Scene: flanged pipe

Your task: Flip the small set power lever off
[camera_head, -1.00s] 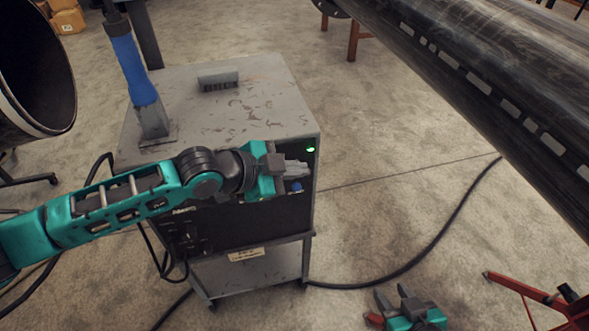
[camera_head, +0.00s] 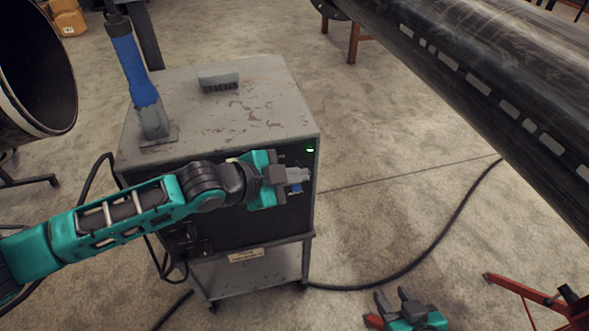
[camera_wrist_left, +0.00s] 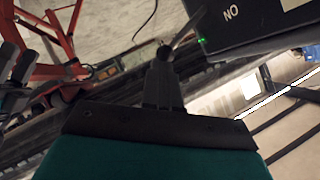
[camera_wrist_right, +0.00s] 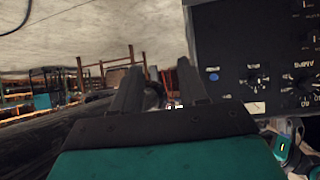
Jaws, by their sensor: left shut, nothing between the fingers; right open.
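The power set (camera_head: 218,222) is a grey cabinet with a black front panel on a wheeled cart. A green light (camera_head: 310,149) glows at the panel's upper right; it also shows in the left wrist view (camera_wrist_left: 201,41). My left gripper (camera_head: 300,175) is shut and empty in front of the panel's right part, just above a blue knob (camera_head: 297,188). I cannot make out the small lever or tell contact. My right gripper (camera_head: 395,304) is open and empty, low at the bottom.
A blue-handled tool (camera_head: 133,67) and a grey block (camera_head: 218,78) are on the cabinet top. A large dark pipe (camera_head: 490,75) crosses the upper right. A black cable (camera_head: 440,240) lies on the floor. A red stand (camera_head: 525,290) is at lower right. Floor right of the cart is mostly clear.

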